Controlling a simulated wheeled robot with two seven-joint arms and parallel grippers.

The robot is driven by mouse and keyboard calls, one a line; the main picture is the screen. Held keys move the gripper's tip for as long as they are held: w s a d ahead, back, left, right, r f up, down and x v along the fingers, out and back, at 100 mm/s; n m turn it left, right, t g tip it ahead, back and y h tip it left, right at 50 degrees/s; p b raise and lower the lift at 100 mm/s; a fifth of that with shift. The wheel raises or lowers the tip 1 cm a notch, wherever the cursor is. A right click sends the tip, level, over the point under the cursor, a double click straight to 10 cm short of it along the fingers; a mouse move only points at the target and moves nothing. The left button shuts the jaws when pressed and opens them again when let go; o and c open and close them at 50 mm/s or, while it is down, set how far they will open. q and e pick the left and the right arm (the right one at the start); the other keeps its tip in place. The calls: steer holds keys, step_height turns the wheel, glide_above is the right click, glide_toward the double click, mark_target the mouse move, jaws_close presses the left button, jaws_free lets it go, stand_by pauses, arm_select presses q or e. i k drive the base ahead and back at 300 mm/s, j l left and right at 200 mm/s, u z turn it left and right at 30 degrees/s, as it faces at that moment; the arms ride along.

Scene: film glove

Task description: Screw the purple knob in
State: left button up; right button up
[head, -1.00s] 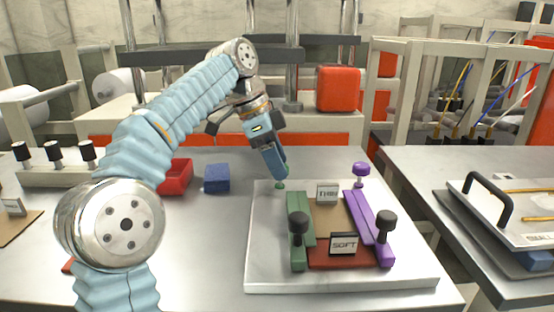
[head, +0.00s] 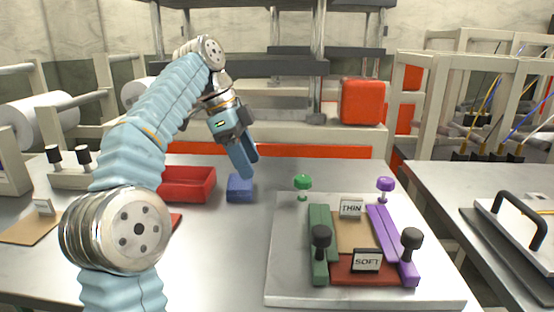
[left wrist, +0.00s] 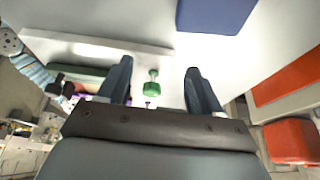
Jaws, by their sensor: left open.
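The purple knob (head: 385,185) stands upright at the back right of the white board (head: 285,270), near the far end of the purple bar (head: 385,230). A green knob (head: 303,183) stands at the back left of the board, near the far end of the green bar (head: 318,225). My left gripper (head: 247,166) is open and empty, above the table left of the green knob. In the left wrist view, the green knob (left wrist: 153,85) shows between the spread fingers, beyond them. My right gripper is not in view.
A blue block (head: 240,188) and a red tray (head: 190,185) stand left of the board. A handled plate (head: 515,225) lies at the right.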

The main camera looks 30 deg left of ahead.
mark_target(386, 185)
steer(key=k+l, duration=1.15)
steer(key=l, duration=0.3)
